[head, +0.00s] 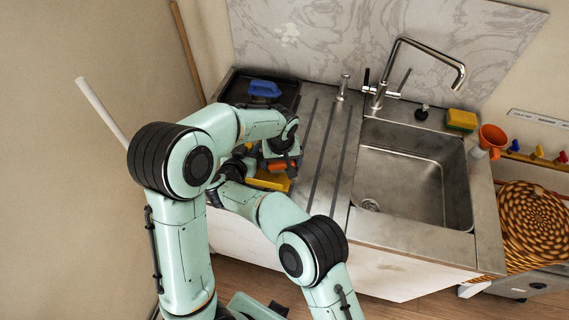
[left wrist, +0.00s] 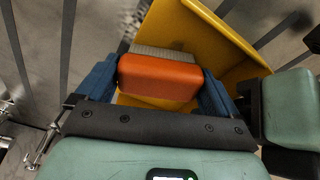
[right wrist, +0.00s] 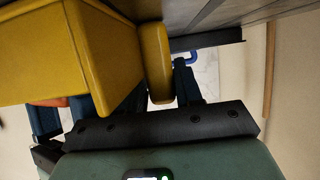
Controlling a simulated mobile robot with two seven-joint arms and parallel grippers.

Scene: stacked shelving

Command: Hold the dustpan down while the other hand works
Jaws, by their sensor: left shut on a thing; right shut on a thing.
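The yellow dustpan (head: 270,181) is at the left end of the metal counter, largely hidden by my arms in the head view. Its yellow body fills the upper middle of the left wrist view (left wrist: 185,28). My left gripper (head: 284,162) is shut on an orange block-like handle (left wrist: 160,78) with a grey bristle-like strip (left wrist: 163,53) behind it, over the dustpan. My right gripper (right wrist: 158,95) is shut on the rounded yellow handle (right wrist: 158,60) of the dustpan. In the head view, the right gripper is mostly covered by my arms.
A dark tray (head: 291,90) with a blue item (head: 265,89) lies behind my grippers. The sink basin (head: 415,175) and tap (head: 385,85) are to the right. A yellow sponge (head: 461,120) and orange cup (head: 491,138) stand at its right edge. The ribbed counter between is clear.

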